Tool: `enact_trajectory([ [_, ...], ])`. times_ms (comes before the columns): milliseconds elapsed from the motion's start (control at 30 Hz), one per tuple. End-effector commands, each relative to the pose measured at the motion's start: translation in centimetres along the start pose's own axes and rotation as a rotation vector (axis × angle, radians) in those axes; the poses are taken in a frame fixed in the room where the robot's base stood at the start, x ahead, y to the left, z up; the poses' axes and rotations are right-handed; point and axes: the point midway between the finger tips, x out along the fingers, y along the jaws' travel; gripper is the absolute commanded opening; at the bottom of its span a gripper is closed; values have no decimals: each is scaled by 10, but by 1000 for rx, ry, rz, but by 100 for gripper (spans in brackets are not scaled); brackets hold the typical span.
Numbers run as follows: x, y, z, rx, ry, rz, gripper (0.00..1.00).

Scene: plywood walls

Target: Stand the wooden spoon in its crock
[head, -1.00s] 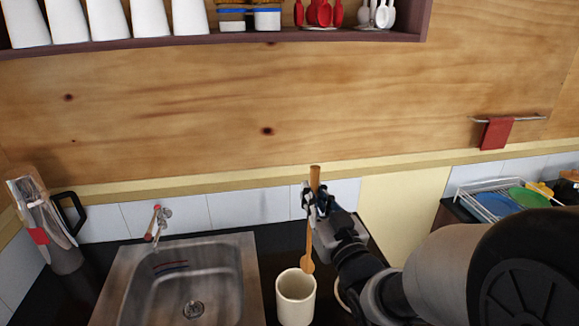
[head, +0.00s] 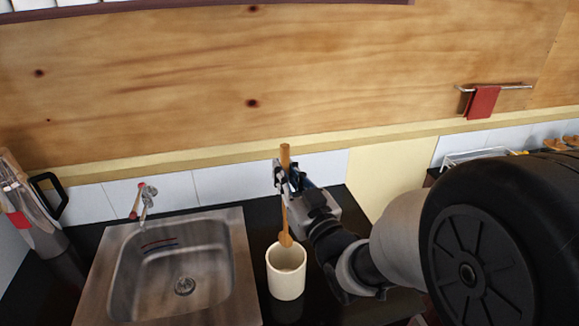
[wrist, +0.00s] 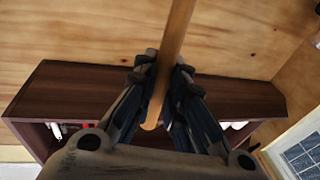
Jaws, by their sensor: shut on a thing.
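The wooden spoon (head: 285,222) hangs nearly upright, bowl end down, in the head view. My gripper (head: 287,178) is shut on its handle near the upper part; the handle also shows between the fingers in the wrist view (wrist: 173,50). The cream crock (head: 287,276) stands upright on the dark counter. The spoon's bowl end is at the far side of the crock's mouth in the picture, seemingly just above the rim; the exact height and depth gap cannot be told. The gripper's fingers (wrist: 163,90) close on the handle from both sides in the wrist view.
A steel sink (head: 178,268) with a tap (head: 146,200) lies left of the crock. A grey jug-like container (head: 35,215) stands at the far left. A red towel (head: 483,101) hangs on the wall at right. Dark counter (head: 262,220) is clear behind the crock.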

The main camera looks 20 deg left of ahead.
Motion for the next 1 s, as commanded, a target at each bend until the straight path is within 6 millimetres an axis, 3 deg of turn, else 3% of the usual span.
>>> enact_trajectory([
  [1000,-10,0,74,0,1,0,0],
])
